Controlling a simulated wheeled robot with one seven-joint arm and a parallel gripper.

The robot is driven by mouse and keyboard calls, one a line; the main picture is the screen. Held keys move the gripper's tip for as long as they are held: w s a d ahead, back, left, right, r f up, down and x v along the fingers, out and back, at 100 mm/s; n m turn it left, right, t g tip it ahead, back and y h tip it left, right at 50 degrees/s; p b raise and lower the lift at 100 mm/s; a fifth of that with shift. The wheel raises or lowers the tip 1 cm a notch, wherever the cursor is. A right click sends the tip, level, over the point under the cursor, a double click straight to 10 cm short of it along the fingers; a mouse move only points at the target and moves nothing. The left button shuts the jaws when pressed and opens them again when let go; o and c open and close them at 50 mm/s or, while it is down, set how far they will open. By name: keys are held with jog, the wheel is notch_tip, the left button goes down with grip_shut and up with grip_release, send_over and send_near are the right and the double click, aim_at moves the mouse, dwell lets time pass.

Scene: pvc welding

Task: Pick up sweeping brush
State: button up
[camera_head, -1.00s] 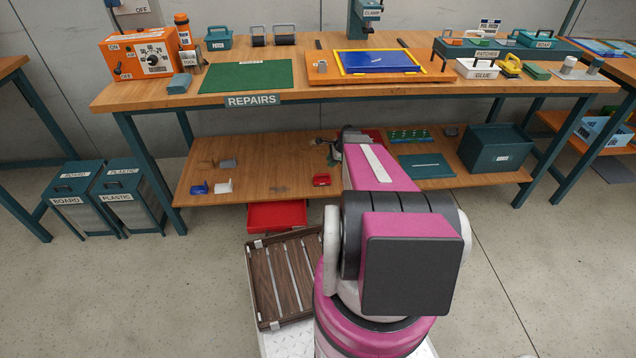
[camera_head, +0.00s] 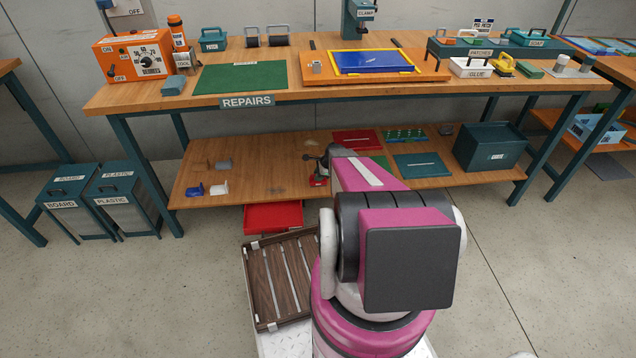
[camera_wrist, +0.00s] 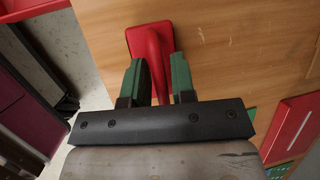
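A red tool with a wide flat head and a narrower handle, which looks like the sweeping brush (camera_wrist: 150,40), lies on the wooden lower shelf in the wrist view. My gripper (camera_wrist: 161,78) has its two green fingers on either side of the handle, very close to it. I cannot tell whether the fingers press on it. A small red part of the brush (camera_head: 318,180) also shows in the head view, beside my gripper (camera_head: 320,162). My arm hides much of that area.
The shelf (camera_head: 265,180) also bears a red tray (camera_head: 357,139), a green board (camera_head: 406,135), a teal plate (camera_head: 422,166) and a teal bin (camera_head: 492,147). The REPAIRS bench (camera_head: 290,100) overhangs it. A red box (camera_head: 273,217) stands below its front edge.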

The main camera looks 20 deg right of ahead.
grip_shut()
jog(key=shift+r, duration=0.15)
jog(key=shift+r, duration=0.4)
jog(key=r, duration=0.3)
jog(key=shift+s+a+r, duration=0.15)
jog(key=shift+s+r, duration=0.15)
jog(key=s+a+r, duration=0.6)
jog(key=s, duration=0.3)
jog(key=shift+s+r, duration=0.15)
